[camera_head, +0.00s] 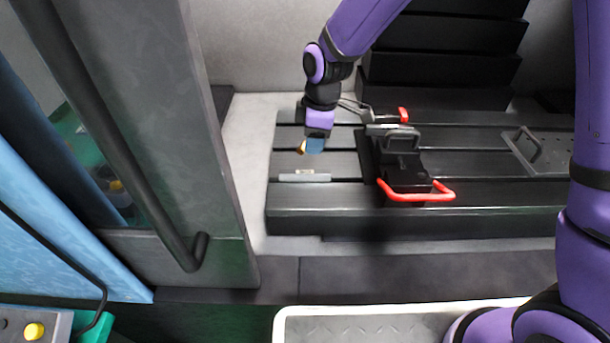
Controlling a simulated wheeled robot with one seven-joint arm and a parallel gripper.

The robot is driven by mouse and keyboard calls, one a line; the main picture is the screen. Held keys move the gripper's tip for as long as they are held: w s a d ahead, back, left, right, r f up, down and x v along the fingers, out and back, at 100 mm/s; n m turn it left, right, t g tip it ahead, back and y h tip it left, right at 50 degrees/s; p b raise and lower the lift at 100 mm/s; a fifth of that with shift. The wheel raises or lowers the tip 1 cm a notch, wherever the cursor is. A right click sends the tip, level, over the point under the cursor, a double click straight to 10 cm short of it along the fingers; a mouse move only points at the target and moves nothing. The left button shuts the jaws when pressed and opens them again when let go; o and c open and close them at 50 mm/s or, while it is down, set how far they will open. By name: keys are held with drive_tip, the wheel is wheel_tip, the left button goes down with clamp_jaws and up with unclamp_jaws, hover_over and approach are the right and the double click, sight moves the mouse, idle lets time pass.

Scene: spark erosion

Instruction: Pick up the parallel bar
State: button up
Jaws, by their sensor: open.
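A light grey bar (303,178), which looks like the parallel bar, lies flat on the dark slotted machine table (300,205) near its left front part. A small pale mark or piece shows on its top; it is too small to make out. My gripper (308,149) is above and just behind the bar in the picture, pointing down, open and apart from it. Its fingers are small here, and the gap between them is hard to see.
A black vise-like fixture (402,175) with a red handle (415,197) stands right of the bar. A perforated grey plate (540,150) lies farther right. A white-rimmed tray (400,308) is in front. A grey door with a dark handle (200,252) stands left.

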sight(305, 172)
drive_tip(key=f, duration=0.3)
drive_tip(key=a+f, duration=0.1)
drive_tip(key=f, duration=0.3)
drive_tip(key=a+f, duration=0.1)
drive_tip(key=f, duration=0.3)
drive_tip(key=shift+f, duration=0.1)
clamp_jaws()
